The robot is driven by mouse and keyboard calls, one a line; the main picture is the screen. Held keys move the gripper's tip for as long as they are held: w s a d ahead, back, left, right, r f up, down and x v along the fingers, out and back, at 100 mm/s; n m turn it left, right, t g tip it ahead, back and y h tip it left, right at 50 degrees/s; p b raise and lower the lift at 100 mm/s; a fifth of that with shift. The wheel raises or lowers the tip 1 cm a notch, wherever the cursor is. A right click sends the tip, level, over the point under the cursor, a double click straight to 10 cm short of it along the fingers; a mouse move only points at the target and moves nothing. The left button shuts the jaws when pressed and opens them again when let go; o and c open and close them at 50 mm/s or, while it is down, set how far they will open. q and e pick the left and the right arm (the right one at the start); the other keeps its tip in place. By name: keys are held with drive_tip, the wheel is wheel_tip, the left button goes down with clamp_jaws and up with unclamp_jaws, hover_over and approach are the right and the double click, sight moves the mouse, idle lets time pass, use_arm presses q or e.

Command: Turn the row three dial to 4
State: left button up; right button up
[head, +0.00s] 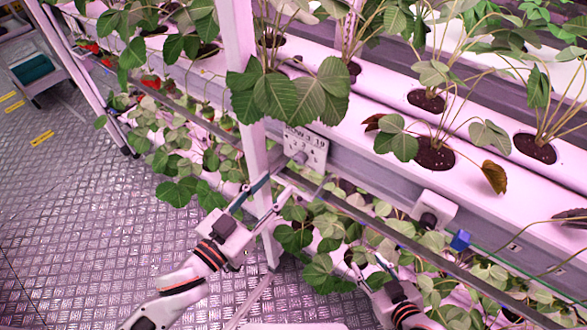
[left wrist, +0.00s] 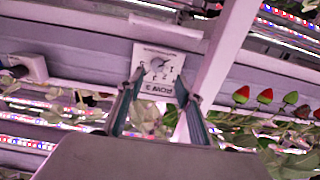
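The row three dial plate (head: 307,148) is a white card with numbers, fixed to the rack's front rail just right of a white post. Its small round grey dial (left wrist: 157,66) shows in the left wrist view, where the plate appears upside down, marked ROW 3. I cannot read the dial's pointer. My left gripper (head: 257,204) is at the post, below and left of the plate. In the left wrist view its two fingers (left wrist: 158,88) are spread with the dial between and beyond them, nothing held. My right gripper (head: 369,266) is low among leaves, its fingers apart and partly hidden.
The white post (head: 240,60) stands close beside my left gripper. Potted strawberry plants fill the white troughs (head: 470,165), and leaves hang below the rail. A white box (head: 434,208) sits on the rail farther right.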

sight(298, 162)
use_arm(q)
drive_tip(key=x, duration=0.8)
drive_tip(key=shift+s+d+r, duration=0.15)
drive_tip(key=shift+s+r, duration=0.05)
drive_tip(key=shift+r, duration=0.1)
clamp_jaws()
